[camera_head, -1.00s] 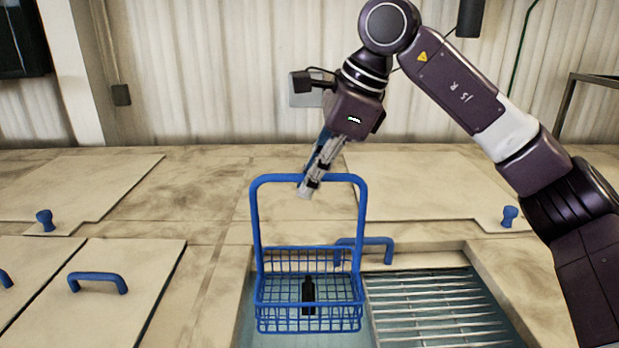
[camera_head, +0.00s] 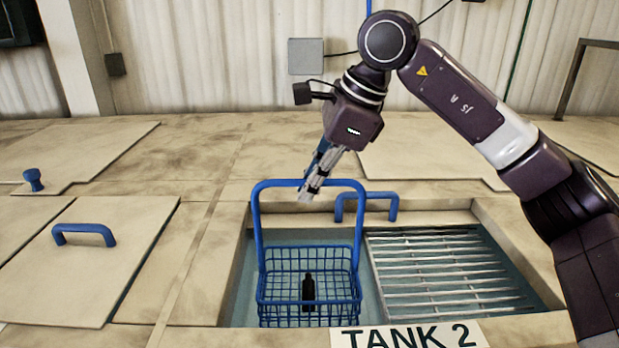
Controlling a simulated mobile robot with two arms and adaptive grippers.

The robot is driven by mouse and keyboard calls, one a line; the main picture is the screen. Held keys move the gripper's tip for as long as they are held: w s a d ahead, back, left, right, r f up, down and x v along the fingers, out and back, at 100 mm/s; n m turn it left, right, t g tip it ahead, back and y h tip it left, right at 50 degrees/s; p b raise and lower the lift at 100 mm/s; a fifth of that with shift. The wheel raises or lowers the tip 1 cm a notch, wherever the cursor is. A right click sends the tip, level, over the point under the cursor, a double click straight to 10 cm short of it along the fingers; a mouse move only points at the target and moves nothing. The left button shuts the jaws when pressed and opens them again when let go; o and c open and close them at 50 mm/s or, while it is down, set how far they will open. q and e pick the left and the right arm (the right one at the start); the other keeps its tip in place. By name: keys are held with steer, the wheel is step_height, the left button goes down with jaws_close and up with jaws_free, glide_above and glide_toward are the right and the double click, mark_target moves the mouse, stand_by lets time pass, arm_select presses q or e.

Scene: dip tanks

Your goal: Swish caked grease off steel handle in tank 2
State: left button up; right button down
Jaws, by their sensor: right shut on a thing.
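My right gripper (camera_head: 308,190) is shut on the top bar of a blue wire basket (camera_head: 259,288), left of the bar's middle. The basket hangs upright from its tall hoop over the left part of the opening of tank 2 (camera_head: 462,217). A small dark, nearly black piece (camera_head: 308,290) stands or lies in the basket; it looks like the steel handle, but its grease coating is too small to make out. Teal liquid (camera_head: 245,262) shows around and through the mesh. I cannot tell whether the basket bottom touches it. My left gripper is not in view.
A slatted metal grate (camera_head: 450,272) covers the tank's right part. A blue handle (camera_head: 366,206) stands at the back rim. A "TANK 2" label (camera_head: 408,336) is on the front edge. A closed lid (camera_head: 90,255) with a blue handle lies at left.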

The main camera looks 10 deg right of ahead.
step_height(320, 180, down, 9)
steer(key=b, duration=0.6)
steer(key=shift+a, duration=0.1)
stand_by(1.9)
